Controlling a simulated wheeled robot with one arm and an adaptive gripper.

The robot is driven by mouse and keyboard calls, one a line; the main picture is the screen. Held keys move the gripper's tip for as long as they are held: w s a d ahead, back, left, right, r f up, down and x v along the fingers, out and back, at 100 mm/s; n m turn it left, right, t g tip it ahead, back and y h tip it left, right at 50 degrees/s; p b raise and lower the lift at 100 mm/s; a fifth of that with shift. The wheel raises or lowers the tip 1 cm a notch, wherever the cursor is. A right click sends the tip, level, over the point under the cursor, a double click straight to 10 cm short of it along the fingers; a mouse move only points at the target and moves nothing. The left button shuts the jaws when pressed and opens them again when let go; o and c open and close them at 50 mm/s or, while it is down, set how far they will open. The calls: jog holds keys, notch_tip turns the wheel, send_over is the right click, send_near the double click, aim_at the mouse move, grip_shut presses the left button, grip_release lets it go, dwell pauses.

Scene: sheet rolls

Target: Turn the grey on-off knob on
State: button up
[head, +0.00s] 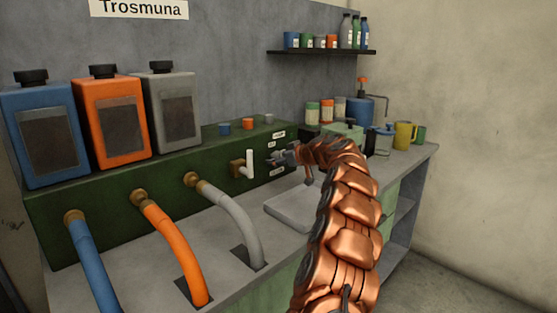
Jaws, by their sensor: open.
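My copper-coloured arm reaches in from the lower right in the head view. My gripper (276,159) is at its far end, open, close to the front of the dark green panel (220,163). Small white labels (279,135) sit on the panel around that spot. A small grey shape, perhaps the grey knob, shows at the gripper's tips. I cannot tell it apart from the fingers, nor whether they touch it or which way it is turned.
A brass tap with a white lever (249,163) sticks out just left of my gripper. Grey (237,215), orange (176,245) and blue (90,265) hoses leave the panel further left. A pale tray (285,222) lies below; cups and bottles stand behind right.

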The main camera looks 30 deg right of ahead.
jog(key=shift+w, duration=0.15)
jog(key=shift+f, duration=0.1)
jog(key=c, duration=1.2)
